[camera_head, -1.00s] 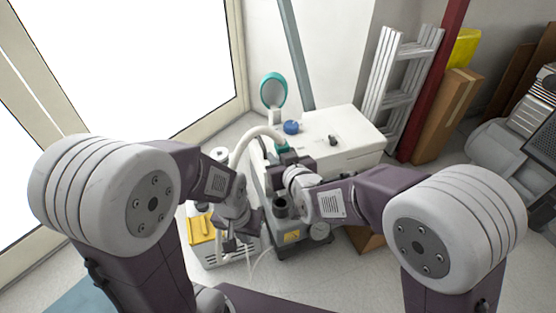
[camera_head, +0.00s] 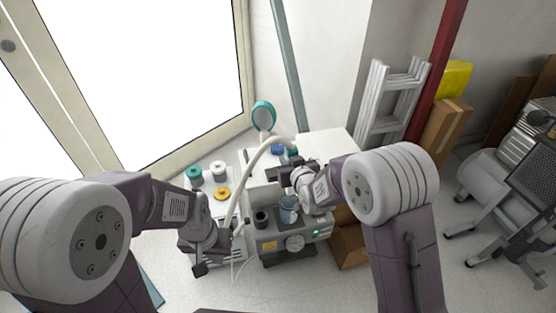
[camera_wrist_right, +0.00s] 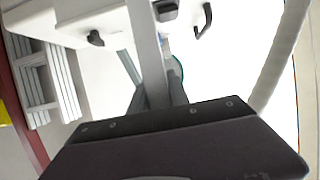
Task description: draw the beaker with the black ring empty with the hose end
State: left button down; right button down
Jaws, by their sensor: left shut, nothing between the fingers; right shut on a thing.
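A clear beaker (camera_head: 289,210) with bluish contents stands on the grey machine (camera_head: 292,242), below the right gripper. I cannot make out a black ring on it. My left gripper (camera_head: 200,267) is shut and empty, low at the machine's left.
A dark round cup (camera_head: 261,218) sits left of the beaker. Jars with a teal lid (camera_head: 193,174) and a white lid (camera_head: 218,170), and a yellow piece (camera_head: 222,193), stand at the left.

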notch_tip(320, 180, down, 13)
jog(key=b, duration=1)
jog(key=shift+b, duration=0.3)
jog(key=shift+f+b, duration=0.3)
jog(key=shift+r, duration=0.1)
dwell(1.4)
notch_tip(320, 180, up, 12)
jog(key=p, duration=1)
jog(key=shift+r, duration=0.15)
